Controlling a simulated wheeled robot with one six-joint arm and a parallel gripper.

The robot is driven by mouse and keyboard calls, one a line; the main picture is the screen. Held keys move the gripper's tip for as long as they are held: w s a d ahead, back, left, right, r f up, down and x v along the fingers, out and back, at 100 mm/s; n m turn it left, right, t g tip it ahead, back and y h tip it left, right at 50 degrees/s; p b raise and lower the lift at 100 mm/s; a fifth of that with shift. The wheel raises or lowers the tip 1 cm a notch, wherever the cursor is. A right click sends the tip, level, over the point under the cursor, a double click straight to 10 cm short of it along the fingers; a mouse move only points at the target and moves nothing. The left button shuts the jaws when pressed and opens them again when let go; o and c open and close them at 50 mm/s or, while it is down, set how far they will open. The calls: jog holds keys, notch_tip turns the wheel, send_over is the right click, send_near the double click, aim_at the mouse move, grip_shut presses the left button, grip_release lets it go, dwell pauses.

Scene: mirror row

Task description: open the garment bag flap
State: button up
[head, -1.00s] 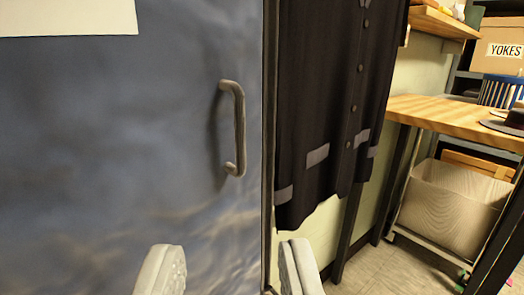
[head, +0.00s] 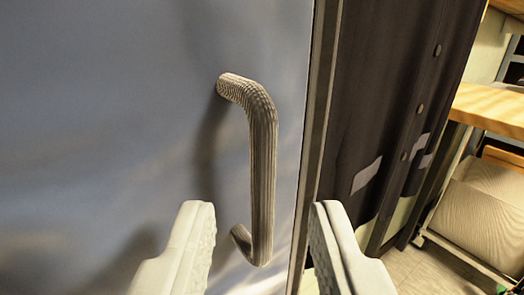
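The garment bag flap (head: 110,110) is a bluish-grey, slightly shiny panel filling the left of the view. A curved, ribbed bar handle (head: 262,165) stands out from it near its right edge. My gripper (head: 258,232) is open. Its two pale fingers are at the bottom, one on each side of the handle's lower part in the picture. I cannot tell how much depth lies between the fingertips and the handle. The flap looks shut against the dark frame edge (head: 318,130).
A dark buttoned coat (head: 380,100) hangs just right of the flap. Further right are a wooden table (head: 490,108) and a pale woven-looking bin (head: 483,215) on a low metal frame. Some tiled floor (head: 425,270) is bare at the lower right.

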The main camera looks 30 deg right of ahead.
jog(key=shift+x, duration=1.25)
grip_shut()
